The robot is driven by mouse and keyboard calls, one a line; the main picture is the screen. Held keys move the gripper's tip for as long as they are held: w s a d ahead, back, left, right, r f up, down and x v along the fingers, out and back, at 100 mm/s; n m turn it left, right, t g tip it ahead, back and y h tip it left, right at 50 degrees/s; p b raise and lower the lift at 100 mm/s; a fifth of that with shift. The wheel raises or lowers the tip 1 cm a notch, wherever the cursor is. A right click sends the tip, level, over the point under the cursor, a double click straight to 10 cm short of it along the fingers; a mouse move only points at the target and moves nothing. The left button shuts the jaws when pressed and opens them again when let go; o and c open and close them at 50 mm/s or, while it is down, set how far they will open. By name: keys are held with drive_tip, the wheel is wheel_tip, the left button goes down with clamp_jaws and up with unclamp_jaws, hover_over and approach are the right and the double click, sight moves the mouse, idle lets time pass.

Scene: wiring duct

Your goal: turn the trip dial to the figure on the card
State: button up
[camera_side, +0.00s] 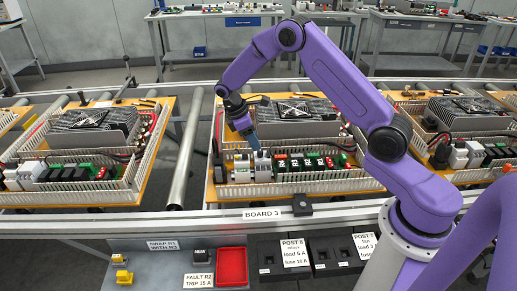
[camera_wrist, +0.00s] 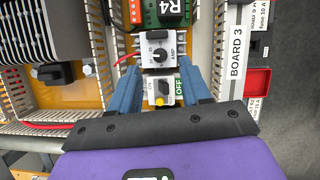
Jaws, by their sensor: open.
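The trip dial (camera_wrist: 160,55) is a dark round knob on a white module marked AMP. Its pointer setting is too small to read surely. A white switch module (camera_wrist: 163,90) with a yellow knob and ON/OFF marks sits beside it. My gripper (camera_wrist: 160,72) is open and empty, its blue fingers on both sides of these modules, tips close to the dial's module. In the side view my gripper (camera_side: 252,140) points down over the white modules (camera_side: 262,166) on the middle board. The card (camera_side: 198,281) reads FAULT R2, TRIP 15 A.
A row of relays (camera_side: 305,162) stands right of the modules, with R4 (camera_wrist: 172,12) near the dial. A finned box (camera_side: 295,115) rises behind, and slotted white duct (camera_side: 300,186) runs in front. A red wire (camera_wrist: 125,60) reaches the dial module. A red tray (camera_side: 232,267) is below.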

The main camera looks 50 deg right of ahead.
sight(260, 151)
drive_tip(key=shift+x, duration=2.45)
clamp_jaws()
